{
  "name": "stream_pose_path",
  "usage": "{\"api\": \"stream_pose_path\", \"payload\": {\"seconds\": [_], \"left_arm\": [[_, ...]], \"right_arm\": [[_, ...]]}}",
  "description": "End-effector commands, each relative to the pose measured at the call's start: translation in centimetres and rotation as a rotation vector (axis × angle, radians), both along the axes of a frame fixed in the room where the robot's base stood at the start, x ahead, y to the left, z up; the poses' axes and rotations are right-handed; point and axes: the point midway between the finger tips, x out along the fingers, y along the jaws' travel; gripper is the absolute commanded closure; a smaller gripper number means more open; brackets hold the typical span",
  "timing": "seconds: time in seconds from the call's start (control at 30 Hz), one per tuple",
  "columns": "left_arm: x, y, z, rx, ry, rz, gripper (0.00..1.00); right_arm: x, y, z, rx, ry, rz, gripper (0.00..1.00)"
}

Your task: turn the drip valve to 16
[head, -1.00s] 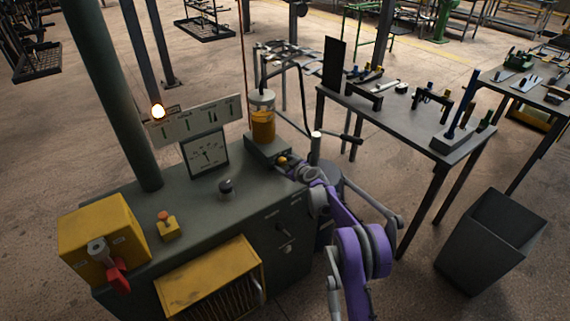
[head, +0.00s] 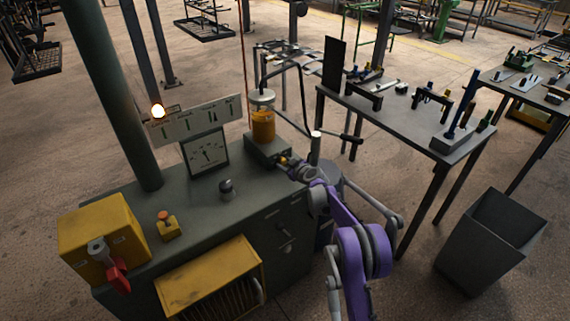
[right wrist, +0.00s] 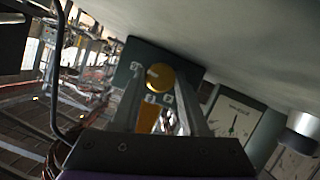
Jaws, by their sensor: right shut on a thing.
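The drip valve is a round yellow knob (head: 283,161) on the front of a dark block below a glass oiler of amber liquid (head: 263,124). It shows larger in the right wrist view (right wrist: 160,76). My right gripper (head: 288,165) is at the knob, with its two fingers on either side of it, shut on it. Small pale marks show by the knob in the right wrist view, but I cannot read its setting. My left gripper is not in view.
A black knob (head: 226,187), a yellow box with a red lever (head: 103,238) and a small yellow button box (head: 167,226) are to the left. A tool table (head: 400,115) stands right.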

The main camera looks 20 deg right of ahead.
Motion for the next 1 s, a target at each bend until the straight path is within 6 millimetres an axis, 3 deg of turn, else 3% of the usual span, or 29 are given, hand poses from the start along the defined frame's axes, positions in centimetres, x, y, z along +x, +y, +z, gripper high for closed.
{"api": "stream_pose_path", "payload": {"seconds": [0.57,1.0], "left_arm": [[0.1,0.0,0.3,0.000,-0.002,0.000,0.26],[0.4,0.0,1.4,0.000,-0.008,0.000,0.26]], "right_arm": [[0.0,-0.1,0.1,0.065,0.024,0.000,1.00],[0.1,-0.4,0.0,0.390,0.141,0.001,1.00]]}}
